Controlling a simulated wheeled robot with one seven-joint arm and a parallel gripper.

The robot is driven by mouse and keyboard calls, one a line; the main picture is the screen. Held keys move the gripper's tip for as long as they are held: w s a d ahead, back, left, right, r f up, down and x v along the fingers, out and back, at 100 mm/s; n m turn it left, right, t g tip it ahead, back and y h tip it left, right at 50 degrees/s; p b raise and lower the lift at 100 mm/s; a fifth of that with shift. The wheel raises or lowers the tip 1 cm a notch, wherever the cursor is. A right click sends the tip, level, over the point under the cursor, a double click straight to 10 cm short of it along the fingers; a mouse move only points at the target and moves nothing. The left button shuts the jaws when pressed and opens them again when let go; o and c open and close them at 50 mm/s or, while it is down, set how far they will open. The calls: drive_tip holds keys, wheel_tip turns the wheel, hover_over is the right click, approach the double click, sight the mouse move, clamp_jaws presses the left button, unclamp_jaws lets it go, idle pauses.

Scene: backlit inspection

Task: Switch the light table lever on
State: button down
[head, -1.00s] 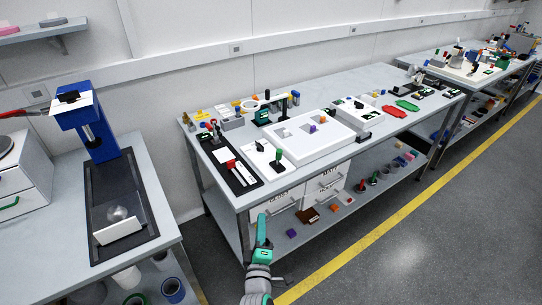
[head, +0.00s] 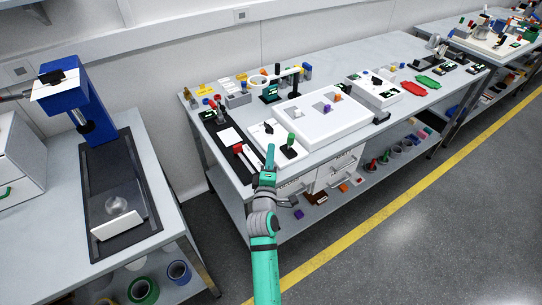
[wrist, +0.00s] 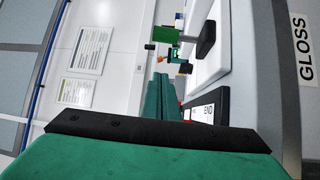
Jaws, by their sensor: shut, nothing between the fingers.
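The light table (head: 345,131) is a broad white box on the long bench, with small coloured pieces on top. A white plate at its left carries a lever with a green handle (head: 291,139) on a dark base; I take this as the light table lever. A smaller black knob (head: 268,127) stands behind it. My gripper (head: 270,150) is shut and empty, just left of the green handle in the head view. Its fingers (wrist: 160,95) appear apart from the handle. The lever's exact setting is unclear.
A black tray (head: 217,134) with a red-ended tool lies left of the lever plate. An arched black stand (head: 297,80) rises behind it. Drawers marked GLOSS (wrist: 303,45) sit under the bench top. The floor (head: 400,240) in front is clear.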

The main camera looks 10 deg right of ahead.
sight(288, 142)
drive_tip(key=x, duration=0.6)
drive_tip(key=shift+w, duration=0.2)
drive_tip(key=shift+s+d+f, duration=0.1)
drive_tip(key=shift+s+d, duration=0.7)
drive_tip(key=shift+d, duration=0.25)
drive_tip(key=shift+s+d+f, duration=0.1)
drive_tip(key=shift+s+d, duration=0.4)
drive_tip(key=shift+d, duration=0.1)
drive_tip(key=shift+d, duration=0.1)
drive_tip(key=shift+s+d+f, duration=0.2)
drive_tip(key=shift+s+f, duration=0.05)
drive_tip(key=shift+s, duration=0.4)
drive_tip(key=shift+s+d+f, duration=0.15)
drive_tip(key=shift+s+f, duration=0.1)
drive_tip(key=shift+s, duration=0.45)
